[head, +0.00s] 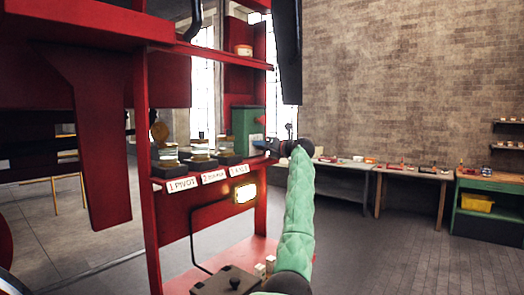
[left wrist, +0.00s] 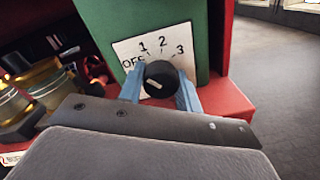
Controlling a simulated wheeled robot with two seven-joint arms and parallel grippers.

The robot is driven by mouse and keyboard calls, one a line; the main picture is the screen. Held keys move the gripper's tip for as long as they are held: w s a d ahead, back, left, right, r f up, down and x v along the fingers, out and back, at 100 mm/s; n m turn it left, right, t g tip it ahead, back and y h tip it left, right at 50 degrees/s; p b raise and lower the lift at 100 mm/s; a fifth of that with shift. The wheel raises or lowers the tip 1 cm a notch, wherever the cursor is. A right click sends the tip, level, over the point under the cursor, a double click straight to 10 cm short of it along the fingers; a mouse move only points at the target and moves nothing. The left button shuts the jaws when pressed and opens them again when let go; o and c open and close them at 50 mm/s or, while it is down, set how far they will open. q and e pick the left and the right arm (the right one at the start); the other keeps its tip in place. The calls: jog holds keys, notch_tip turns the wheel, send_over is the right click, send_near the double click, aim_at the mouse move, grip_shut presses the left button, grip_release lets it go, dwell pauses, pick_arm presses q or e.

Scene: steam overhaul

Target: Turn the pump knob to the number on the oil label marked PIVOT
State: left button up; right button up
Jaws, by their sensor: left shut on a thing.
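The pump knob (left wrist: 161,79) is black and round, with a short pale mark on the lower left of its face. It sits on a white dial plate (left wrist: 125,51) reading OFF, 1, 2, 3, on the green pump box (head: 246,123). The mark lies on the OFF side; its exact setting is hard to tell. My left gripper (head: 271,147) is shut on the knob, its blue fingers (left wrist: 160,92) on either side. The label PIVOT (head: 182,185) on the shelf edge carries the number 1, below the leftmost oil jar (head: 169,156). My right gripper is not in view.
Two more jars with labels 2 (head: 213,176) and 3 (head: 239,169) stand between the PIVOT jar and the pump. The red rack (head: 152,225) surrounds them. Benches (head: 413,176) line the far wall; the floor at right is clear.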

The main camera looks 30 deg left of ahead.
pick_arm(q)
jog(key=shift+d+m+b, duration=0.1)
jog(key=shift+m+b, duration=0.2)
jog(key=shift+m, duration=1.7)
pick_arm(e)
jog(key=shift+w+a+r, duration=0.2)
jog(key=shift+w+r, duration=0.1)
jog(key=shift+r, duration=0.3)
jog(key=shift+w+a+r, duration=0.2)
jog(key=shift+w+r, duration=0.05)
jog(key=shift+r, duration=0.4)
pick_arm(q)
jog(key=o, duration=1)
jog(key=shift+c, duration=0.2)
jog(key=shift+w, duration=0.15)
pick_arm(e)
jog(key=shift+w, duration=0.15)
